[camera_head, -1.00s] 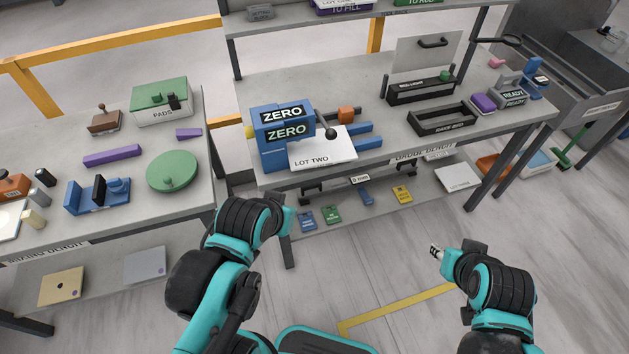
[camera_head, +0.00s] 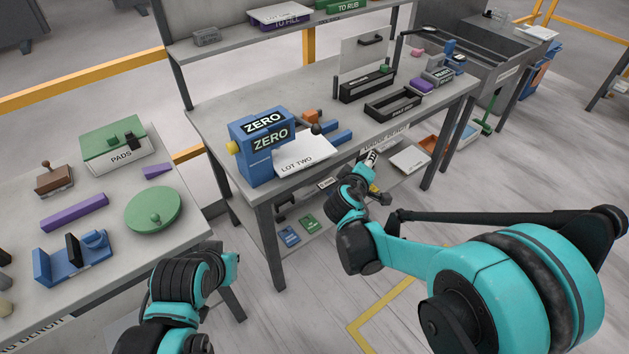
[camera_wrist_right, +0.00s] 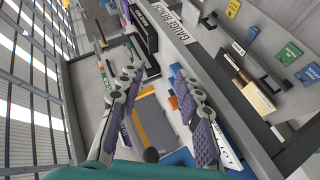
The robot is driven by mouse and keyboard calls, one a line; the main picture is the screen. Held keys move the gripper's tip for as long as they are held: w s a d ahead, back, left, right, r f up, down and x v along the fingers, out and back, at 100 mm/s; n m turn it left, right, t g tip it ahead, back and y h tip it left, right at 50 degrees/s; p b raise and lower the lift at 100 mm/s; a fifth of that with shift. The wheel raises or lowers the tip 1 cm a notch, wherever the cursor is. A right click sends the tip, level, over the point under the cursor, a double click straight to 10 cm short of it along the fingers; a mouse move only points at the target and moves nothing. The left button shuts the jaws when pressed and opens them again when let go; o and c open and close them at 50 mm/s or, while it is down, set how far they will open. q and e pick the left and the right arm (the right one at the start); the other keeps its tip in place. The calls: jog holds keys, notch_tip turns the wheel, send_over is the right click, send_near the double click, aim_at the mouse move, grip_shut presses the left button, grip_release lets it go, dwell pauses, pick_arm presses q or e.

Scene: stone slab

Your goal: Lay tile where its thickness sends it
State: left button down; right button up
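A blue gauge (camera_head: 262,145) with two ZERO displays stands at the left end of the gauge bench (camera_head: 215,112). A white slab or card marked LOT TWO (camera_head: 305,160) lies beside it; I cannot tell whether this is a tile or a label. No tile is clearly identifiable.
The upper shelf bears TO FILL (camera_head: 287,20) and TO RUB labels. Another bench at left holds a green PADS box (camera_head: 115,147) and a green disc (camera_head: 153,210).

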jog(key=w+a+f+n+t+b, duration=0.1)
jog(key=w+a+f+n+t, duration=0.15)
jog(key=w+a+f, duration=0.3)
jog(key=n+t+y+b, duration=0.2)
jog(key=n+t, duration=0.1)
jog(key=n, duration=0.2)
send_near(318, 161)
jog(key=w, duration=0.6)
jog(key=w+d+b, duration=0.1)
jog(key=w, duration=0.4)
jog(key=shift+d+r, duration=0.1)
jog(key=shift+d, duration=0.25)
jog(key=shift+c, duration=0.2)
grip_shut()
